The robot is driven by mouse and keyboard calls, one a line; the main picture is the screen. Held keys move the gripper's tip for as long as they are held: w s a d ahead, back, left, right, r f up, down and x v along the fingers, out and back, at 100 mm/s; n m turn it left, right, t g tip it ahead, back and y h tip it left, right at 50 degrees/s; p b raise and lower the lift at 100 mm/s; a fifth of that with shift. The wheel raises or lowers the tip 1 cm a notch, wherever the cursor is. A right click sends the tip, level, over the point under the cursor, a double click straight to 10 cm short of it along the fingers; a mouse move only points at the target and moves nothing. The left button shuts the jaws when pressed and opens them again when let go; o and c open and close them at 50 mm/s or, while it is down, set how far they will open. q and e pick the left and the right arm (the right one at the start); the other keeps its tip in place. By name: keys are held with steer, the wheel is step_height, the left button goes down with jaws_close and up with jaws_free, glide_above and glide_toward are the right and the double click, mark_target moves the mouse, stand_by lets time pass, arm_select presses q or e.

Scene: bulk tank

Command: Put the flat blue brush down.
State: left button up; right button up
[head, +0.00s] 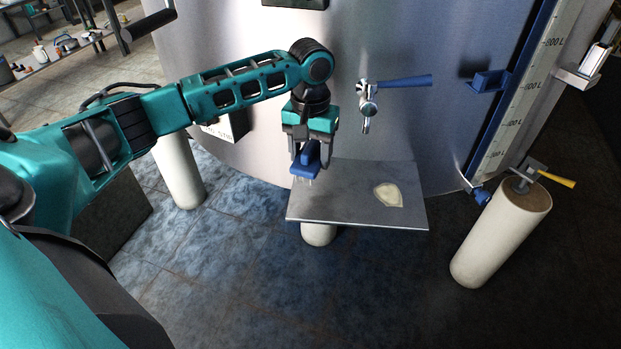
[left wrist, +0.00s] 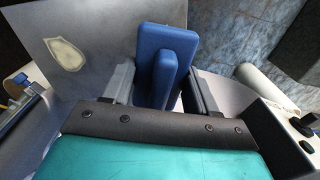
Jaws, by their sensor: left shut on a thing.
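The flat blue brush (head: 306,161) is held in my left gripper (head: 310,150), above the left end of a grey metal shelf (head: 345,205) in front of the tank. Its pale bristles point down towards the shelf; I cannot tell whether they touch it. In the left wrist view the brush (left wrist: 165,62) shows as a blue block with a raised grip between the two fingers of my left gripper (left wrist: 160,88). My right gripper is in neither view.
A pale cream patch (head: 388,195) lies on the shelf's right part. A tap with a blue lever (head: 403,82) sticks out of the steel tank (head: 225,45) above the shelf. A white post (head: 500,236) with a yellow-handled valve (head: 556,180) stands at the right. The middle of the shelf is bare.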

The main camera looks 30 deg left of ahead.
mark_target(310, 145)
arm_select(q)
step_height(310, 145, down, 6)
steer(key=shift+f+b, duration=0.25)
steer(key=shift+b, duration=0.25)
steer(key=shift+f, duration=0.15)
steer(key=o, duration=0.9)
steer(key=shift+o, duration=0.2)
step_height(310, 145, up, 12)
steer(key=shift+r+p, duration=0.15)
steer(key=shift+p, duration=0.85)
